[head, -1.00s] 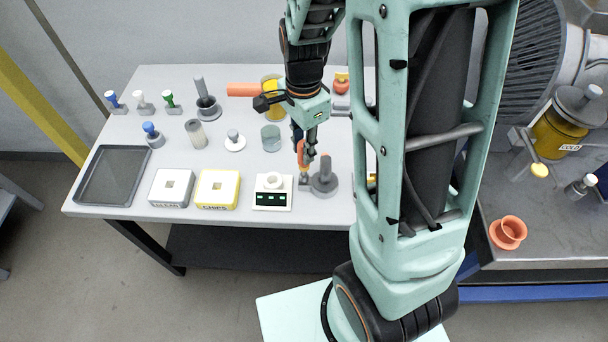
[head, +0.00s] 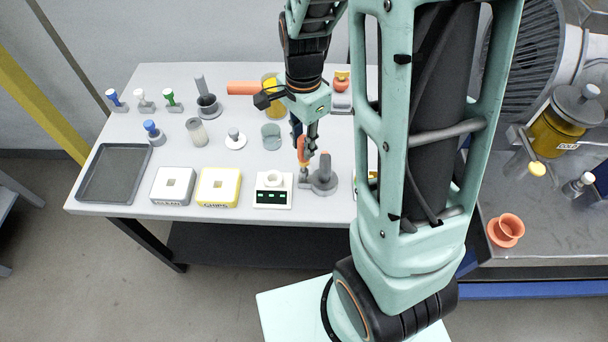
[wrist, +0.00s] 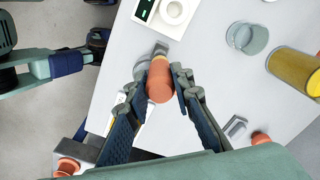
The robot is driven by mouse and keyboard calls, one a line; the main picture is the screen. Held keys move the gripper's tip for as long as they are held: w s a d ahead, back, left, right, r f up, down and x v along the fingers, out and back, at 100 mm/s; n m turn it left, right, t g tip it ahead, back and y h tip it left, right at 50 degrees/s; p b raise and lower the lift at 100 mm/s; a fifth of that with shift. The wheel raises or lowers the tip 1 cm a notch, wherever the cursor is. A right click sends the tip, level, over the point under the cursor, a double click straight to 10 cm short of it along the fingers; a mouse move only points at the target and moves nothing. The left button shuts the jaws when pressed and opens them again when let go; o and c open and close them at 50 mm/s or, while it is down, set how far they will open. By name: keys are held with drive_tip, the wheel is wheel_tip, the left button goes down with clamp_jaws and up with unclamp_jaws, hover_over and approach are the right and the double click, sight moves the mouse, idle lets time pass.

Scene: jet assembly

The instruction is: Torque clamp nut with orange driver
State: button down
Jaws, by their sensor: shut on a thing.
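The orange driver (head: 302,150) is upright in my gripper (head: 307,137) in the head view, above the front part of the table. In the wrist view my gripper's fingers (wrist: 161,86) close on both sides of the driver's orange handle (wrist: 160,82). The driver's lower end is beside a grey round-based stand with a post (head: 323,179); whether they touch I cannot tell. The wrist view shows grey metal just past the handle. I cannot make out the clamp nut in either view.
A white device with green displays (head: 272,191) stands left of the stand. White and yellow boxes (head: 219,188), a dark tray (head: 113,174) and a clear glass (head: 271,137) share the table. At right, a bench holds an orange flanged cup (head: 506,230) and an amber jar (head: 555,132).

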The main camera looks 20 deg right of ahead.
drive_tip(key=n+b, duration=0.1)
drive_tip(key=n, duration=1.3)
drive_tip(key=shift+f+b, duration=0.1)
drive_tip(key=shift+b, duration=0.25)
drive_tip(key=shift+f+b, duration=0.5)
drive_tip(key=shift+f, duration=0.15)
drive_tip(key=m, duration=0.5)
drive_tip(key=shift+r, duration=0.1)
